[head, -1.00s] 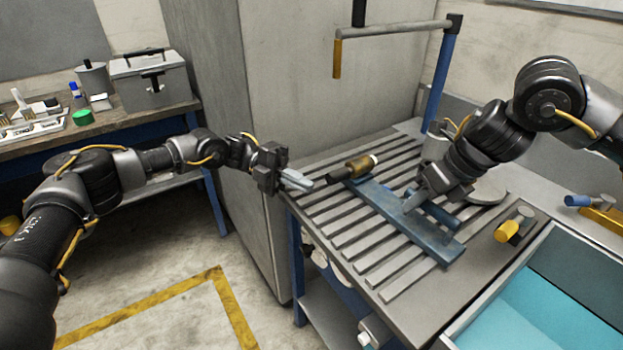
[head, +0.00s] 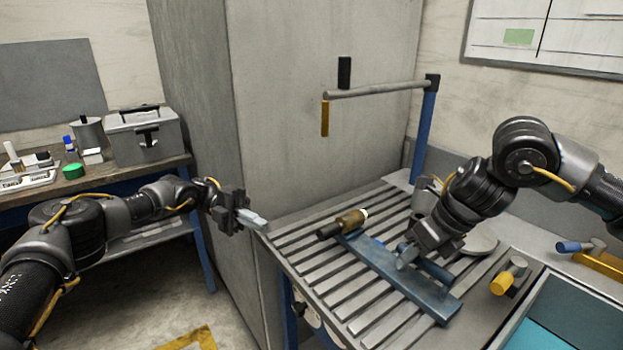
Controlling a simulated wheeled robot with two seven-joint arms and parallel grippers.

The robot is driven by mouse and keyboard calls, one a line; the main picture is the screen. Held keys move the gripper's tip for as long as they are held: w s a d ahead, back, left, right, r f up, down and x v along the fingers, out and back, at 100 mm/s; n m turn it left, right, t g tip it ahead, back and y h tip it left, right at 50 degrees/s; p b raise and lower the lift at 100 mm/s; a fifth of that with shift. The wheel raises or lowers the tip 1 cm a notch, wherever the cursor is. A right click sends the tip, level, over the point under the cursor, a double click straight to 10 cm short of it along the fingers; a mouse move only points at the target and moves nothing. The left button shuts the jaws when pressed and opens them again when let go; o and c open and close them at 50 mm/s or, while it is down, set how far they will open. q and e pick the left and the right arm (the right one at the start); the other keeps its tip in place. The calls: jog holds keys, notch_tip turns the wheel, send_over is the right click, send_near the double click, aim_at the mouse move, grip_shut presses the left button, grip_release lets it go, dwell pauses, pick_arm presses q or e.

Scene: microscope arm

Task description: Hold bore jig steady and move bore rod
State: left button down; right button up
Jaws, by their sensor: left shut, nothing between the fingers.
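The bore jig, as I take it, is a long blue bar (head: 395,278) lying at a slant on the slatted table. The bore rod, as I take it, is a brass-coloured cylinder with a black end (head: 343,223). It lies at the jig's far left end; whether it sits inside the jig I cannot tell. My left gripper (head: 256,221) is shut and empty, left of the rod with a clear gap, near the table's left edge. My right gripper (head: 405,260) points down at the jig's middle; its fingers are partly hidden and their contact is unclear.
A blue post with a grey arm (head: 380,87) stands at the back, a yellow piece (head: 325,118) hanging from it. A round grey disc (head: 480,243) and a yellow-ended part (head: 502,283) lie right of the jig. Slats (head: 315,268) left of the jig are bare.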

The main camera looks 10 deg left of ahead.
jog(key=o, duration=0.4)
jog(key=shift+w, duration=0.2)
jog(key=shift+s+r, duration=0.1)
